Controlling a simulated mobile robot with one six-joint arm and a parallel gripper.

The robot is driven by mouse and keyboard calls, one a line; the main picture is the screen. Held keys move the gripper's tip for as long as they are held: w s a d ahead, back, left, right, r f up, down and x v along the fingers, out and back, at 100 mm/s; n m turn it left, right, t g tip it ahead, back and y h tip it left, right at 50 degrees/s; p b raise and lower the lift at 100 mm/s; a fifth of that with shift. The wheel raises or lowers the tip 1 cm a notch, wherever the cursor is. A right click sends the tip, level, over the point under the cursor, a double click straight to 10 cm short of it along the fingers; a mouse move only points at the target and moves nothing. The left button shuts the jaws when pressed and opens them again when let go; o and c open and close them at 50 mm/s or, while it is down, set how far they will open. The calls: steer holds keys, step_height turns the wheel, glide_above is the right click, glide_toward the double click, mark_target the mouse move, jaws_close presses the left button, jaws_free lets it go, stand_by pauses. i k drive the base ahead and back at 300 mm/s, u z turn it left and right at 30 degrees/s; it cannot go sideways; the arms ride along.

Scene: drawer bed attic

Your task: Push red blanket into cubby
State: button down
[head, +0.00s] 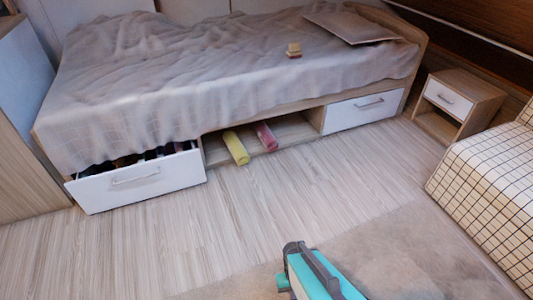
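The red blanket (265,136) is a pinkish-red roll in the open cubby (290,130) under the bed, between the two drawers. It lies with its near end at about the cubby's front edge; I cannot tell how far it sticks out. A yellow roll (236,148) lies to its left, with its near end reaching further forward. My teal and grey arm shows at the bottom centre, over the floor and well apart from the blanket. I cannot make out my gripper's fingers.
The left drawer (136,184) is pulled out with dark items inside; the right drawer (362,110) is shut. A nightstand (478,104) and a checkered seat (490,190) stand at right. The floor (250,215) before the cubby is clear, with a rug (400,245) nearer me.

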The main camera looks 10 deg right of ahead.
mark_target(269, 142)
steer(key=u, duration=1.1)
steer(key=i, duration=1.55)
steer(key=z, duration=0.1)
